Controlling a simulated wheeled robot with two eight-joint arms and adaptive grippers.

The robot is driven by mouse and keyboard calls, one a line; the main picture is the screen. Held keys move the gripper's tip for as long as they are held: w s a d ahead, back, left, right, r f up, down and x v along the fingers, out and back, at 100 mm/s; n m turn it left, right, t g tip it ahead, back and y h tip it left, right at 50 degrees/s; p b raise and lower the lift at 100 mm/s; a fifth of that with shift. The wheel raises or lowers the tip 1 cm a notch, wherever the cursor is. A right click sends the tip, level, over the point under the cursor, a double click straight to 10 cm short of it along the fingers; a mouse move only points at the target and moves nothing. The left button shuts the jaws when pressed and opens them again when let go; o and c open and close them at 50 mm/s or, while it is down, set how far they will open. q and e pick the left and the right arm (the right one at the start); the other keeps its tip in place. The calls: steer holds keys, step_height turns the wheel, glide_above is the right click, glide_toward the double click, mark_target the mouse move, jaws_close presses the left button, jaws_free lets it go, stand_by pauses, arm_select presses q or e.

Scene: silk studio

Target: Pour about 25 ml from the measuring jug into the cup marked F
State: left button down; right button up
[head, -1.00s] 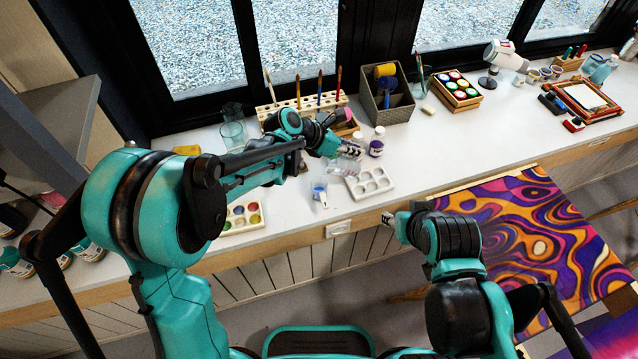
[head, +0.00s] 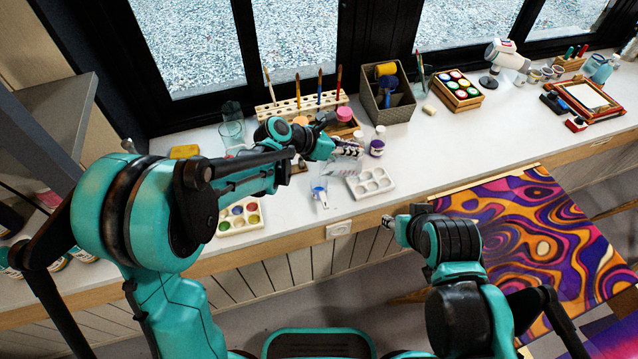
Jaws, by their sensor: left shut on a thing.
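My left gripper (head: 350,150) is over the white bench behind the white palette. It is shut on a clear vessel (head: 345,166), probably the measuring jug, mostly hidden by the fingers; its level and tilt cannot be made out. A small clear cup with something blue on or in it (head: 319,191) stands on the bench in front, left of the palette. It may be the cup marked F, but no letter can be read. My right gripper (head: 388,220) is low at the bench's front edge, away from these things; its fingers are too small to judge.
A white welled palette (head: 370,183) lies right of the small cup. White bottles with purple labels (head: 376,147) stand close behind the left gripper. A paint palette (head: 239,216), a glass jar (head: 231,128), a brush rack (head: 290,108) and a grey caddy (head: 387,100) are around.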

arm_select(q)
steer(key=shift+w+d, duration=0.2)
steer(key=shift+d, duration=0.05)
stand_by(0.5)
steer(key=shift+h+b, duration=0.5)
stand_by(1.2)
